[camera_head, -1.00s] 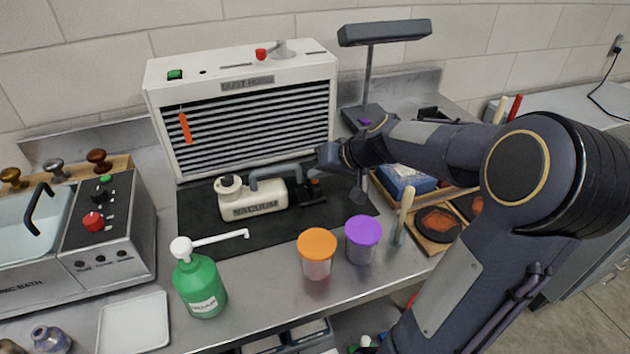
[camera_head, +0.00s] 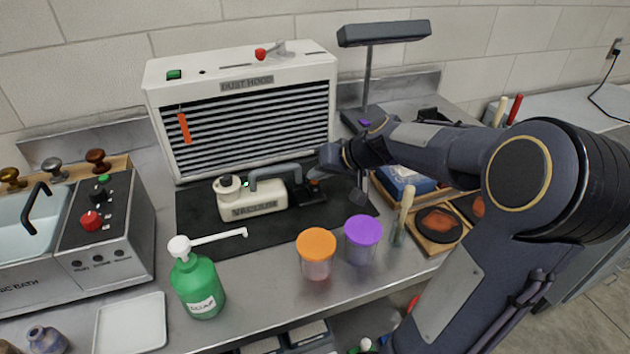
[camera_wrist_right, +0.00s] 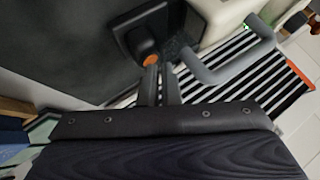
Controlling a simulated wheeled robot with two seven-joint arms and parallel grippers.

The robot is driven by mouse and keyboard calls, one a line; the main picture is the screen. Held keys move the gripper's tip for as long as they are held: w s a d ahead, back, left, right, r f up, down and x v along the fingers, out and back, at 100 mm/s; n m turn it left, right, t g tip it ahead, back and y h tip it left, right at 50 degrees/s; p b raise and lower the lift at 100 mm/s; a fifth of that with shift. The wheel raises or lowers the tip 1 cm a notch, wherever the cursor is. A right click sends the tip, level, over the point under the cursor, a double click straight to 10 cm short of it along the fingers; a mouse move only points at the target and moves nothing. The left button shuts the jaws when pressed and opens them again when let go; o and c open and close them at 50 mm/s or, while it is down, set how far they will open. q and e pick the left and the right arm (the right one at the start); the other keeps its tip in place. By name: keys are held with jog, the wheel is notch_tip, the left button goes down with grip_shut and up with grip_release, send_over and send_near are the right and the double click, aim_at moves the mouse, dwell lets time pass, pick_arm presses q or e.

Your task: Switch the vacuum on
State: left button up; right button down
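The vacuum (camera_head: 253,204) is a cream canister lettered VACUUM, lying on a black mat (camera_head: 205,230) in front of the dust hood. A grey hose joins it to a black block with an orange button (camera_head: 314,182). A small green light (camera_head: 245,184) shows on its top; a green spot also shows in the right wrist view (camera_wrist_right: 247,27). My right gripper (camera_head: 322,178) is over the block. In the right wrist view its two fingers (camera_wrist_right: 162,72) are close together, empty, with their tips at the orange button; contact is unclear. My left gripper is not in view.
The dust hood (camera_head: 240,107) stands behind. In front are a green pump bottle (camera_head: 198,285), an orange-lidded jar (camera_head: 316,262) and a purple-lidded jar (camera_head: 361,240). A lamp (camera_head: 384,33) stands at the back right, an ultrasonic bath (camera_head: 95,262) at left.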

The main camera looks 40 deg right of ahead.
aim_at(318, 185)
jog(key=shift+s+a+f, duration=0.15)
jog(key=shift+f, duration=0.4)
jog(key=shift+w+a+r+p, duration=0.1)
jog(key=shift+w+r+p, duration=0.1)
jog(key=shift+r+p, duration=0.4)
jog(key=shift+r, duration=0.2)
jog(key=shift+r, duration=0.1)
jog(key=shift+r+p, duration=1.8)
jog(key=shift+r, duration=0.8)
